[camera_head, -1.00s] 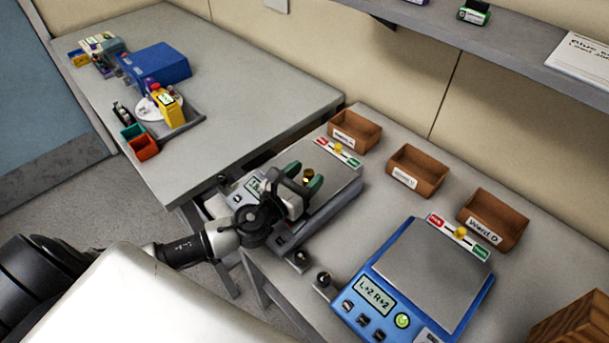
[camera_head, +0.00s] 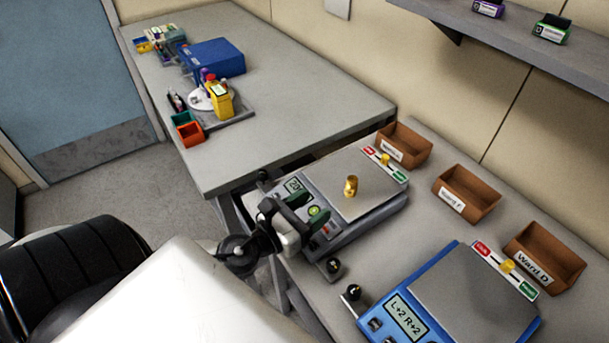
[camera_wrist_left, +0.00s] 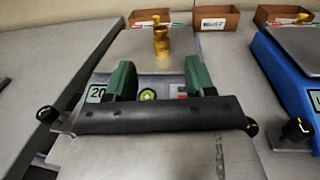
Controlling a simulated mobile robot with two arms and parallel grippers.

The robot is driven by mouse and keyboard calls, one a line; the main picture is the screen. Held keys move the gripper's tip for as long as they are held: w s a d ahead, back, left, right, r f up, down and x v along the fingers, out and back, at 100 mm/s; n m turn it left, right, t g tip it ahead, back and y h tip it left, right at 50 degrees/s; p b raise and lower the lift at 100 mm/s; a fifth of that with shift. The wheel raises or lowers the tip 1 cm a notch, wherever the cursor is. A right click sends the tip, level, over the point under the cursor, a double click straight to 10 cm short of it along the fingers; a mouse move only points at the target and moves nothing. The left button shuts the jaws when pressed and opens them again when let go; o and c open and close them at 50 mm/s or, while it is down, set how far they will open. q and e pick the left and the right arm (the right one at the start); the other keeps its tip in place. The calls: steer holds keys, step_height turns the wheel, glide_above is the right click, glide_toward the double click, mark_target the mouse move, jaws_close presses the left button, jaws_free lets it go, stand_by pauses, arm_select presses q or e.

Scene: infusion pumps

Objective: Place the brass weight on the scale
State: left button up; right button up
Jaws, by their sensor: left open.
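The brass weight (camera_head: 351,186) stands upright on the plate of the grey scale (camera_head: 366,196), near the middle of the plate. The scale's display reads 20. In the left wrist view the weight (camera_wrist_left: 161,42) stands beyond the fingertips, apart from them. My left gripper (camera_head: 303,209) is open and empty at the front of the grey scale, with its green-padded fingers over the control panel. The fingers (camera_wrist_left: 158,78) also show in the left wrist view, with a gap between them. My right gripper is not in view.
A blue scale (camera_head: 459,300) reading "L+2 R+2" stands at the lower right with an empty plate. Brown bins (camera_head: 467,193) line the back of the table. Another table (camera_head: 283,108) at the left holds a blue box (camera_head: 213,58) and a tray of small items.

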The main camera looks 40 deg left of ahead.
arm_select(q)
steer(key=shift+v, duration=0.8)
